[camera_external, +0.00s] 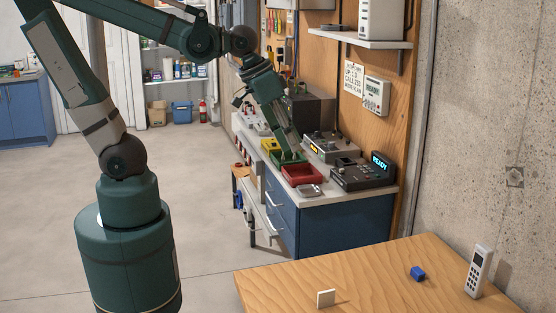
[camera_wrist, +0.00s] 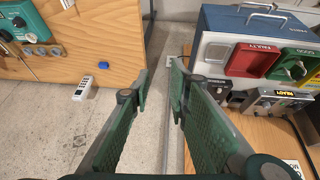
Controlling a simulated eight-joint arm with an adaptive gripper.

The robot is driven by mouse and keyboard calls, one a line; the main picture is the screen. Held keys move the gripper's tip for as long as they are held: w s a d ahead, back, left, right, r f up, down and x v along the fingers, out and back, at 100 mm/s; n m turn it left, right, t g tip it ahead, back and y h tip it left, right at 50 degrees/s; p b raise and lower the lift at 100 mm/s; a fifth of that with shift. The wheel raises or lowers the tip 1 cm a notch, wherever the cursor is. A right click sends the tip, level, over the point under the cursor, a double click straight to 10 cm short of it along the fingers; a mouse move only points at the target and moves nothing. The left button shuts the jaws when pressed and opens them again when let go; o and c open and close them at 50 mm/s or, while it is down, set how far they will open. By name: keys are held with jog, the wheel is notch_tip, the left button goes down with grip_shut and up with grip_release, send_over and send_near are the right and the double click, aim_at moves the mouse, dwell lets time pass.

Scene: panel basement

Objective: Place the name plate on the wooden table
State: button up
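A small cream upright plate (camera_external: 326,298), possibly the name plate, stands near the front edge of the wooden table (camera_external: 375,280). I cannot read any lettering on it. My gripper (camera_external: 288,158) points down at the workbench, by the green bin in the external view. I cannot tell whether it is in front of that bin or over it. In the wrist view the two fingers of my gripper (camera_wrist: 159,72) are spread with a gap between them, and nothing is held. A tiny pale spot shows beyond the fingertips; I cannot tell what it is.
A blue block (camera_external: 418,273) and a white handset (camera_external: 479,271) are on the table's right side. The workbench (camera_external: 330,197) holds a red bin (camera_external: 302,174), a yellow bin (camera_external: 270,145) and a device with a READY display (camera_external: 364,172). A concrete wall (camera_external: 495,120) borders the right.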

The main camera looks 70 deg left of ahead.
jog(key=s+a+r+t+y, duration=0.1)
jog(key=s+a, duration=0.3)
jog(key=a, duration=0.6)
jog(key=shift+s+r+t, duration=0.4)
jog(key=shift+t, duration=0.3)
notch_tip(320, 180, down, 6)
jog(key=b, duration=0.6)
dwell(0.6)
